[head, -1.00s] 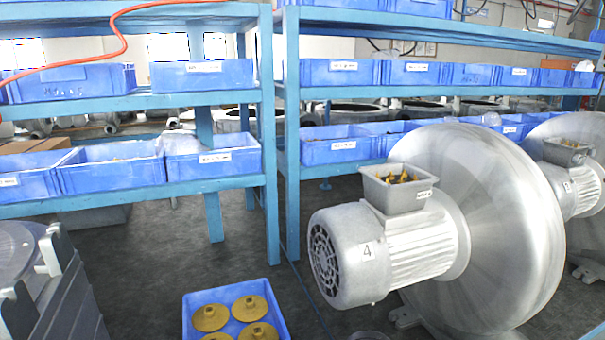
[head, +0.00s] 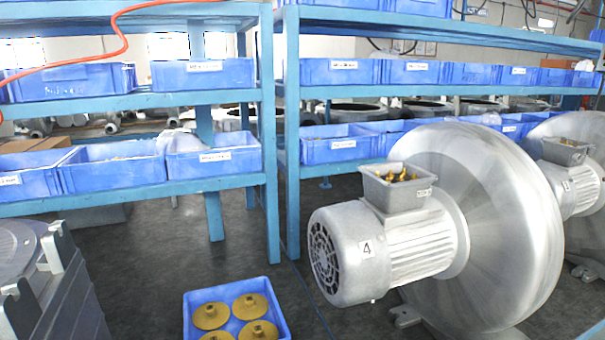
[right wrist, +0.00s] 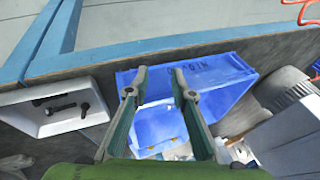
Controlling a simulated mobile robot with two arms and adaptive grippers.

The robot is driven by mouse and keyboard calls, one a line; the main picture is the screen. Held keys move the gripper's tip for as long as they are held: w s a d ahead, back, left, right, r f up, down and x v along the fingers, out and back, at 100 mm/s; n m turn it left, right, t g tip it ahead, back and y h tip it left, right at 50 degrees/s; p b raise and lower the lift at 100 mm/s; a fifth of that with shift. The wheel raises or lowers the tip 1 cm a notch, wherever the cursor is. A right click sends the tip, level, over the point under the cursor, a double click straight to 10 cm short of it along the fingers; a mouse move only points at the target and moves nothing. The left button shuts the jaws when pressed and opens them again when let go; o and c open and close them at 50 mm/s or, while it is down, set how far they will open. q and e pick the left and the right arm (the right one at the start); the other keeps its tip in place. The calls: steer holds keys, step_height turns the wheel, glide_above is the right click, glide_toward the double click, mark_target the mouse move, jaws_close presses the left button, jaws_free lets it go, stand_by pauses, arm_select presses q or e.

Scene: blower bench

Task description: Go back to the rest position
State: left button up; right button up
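My right gripper (right wrist: 159,74) shows in the right wrist view. Its two fingers stand apart with a clear gap and nothing held between them. Beyond the fingertips is a blue bin (right wrist: 222,88) with dark lettering on its side. I cannot tell the distance between the fingertips and the bin. Neither of my grippers shows in the head view, and my left gripper is in no view.
A large grey blower (head: 505,215), its motor marked 4, stands at the right. A blue tray (head: 188,318) with brass-coloured discs sits low in front. Blue shelving (head: 271,150) holds several bins behind. Grey floor (head: 150,255) is open between. The wrist view shows a white box (right wrist: 40,122).

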steer(key=s+d+f+m+t+h, duration=0.15)
steer(key=s+d+f, duration=0.25)
steer(key=d, duration=0.6)
steer(key=s+d+f+n+h, duration=0.1)
steer(key=s+d+f+h, duration=0.25)
steer(key=d, duration=0.65)
step_height(320, 180, down, 26)
steer(key=s+g, duration=0.1)
steer(key=s, duration=0.2)
steer(key=s+d+f, duration=0.1)
steer(key=s+f, duration=0.7)
steer(key=s+d+f+g, duration=0.1)
steer(key=s+d+f, duration=0.1)
steer(key=s+f, duration=0.6)
steer(key=shift+s+d+f, duration=0.15)
steer(key=shift+s+d, duration=0.1)
steer(key=shift+s, duration=0.3)
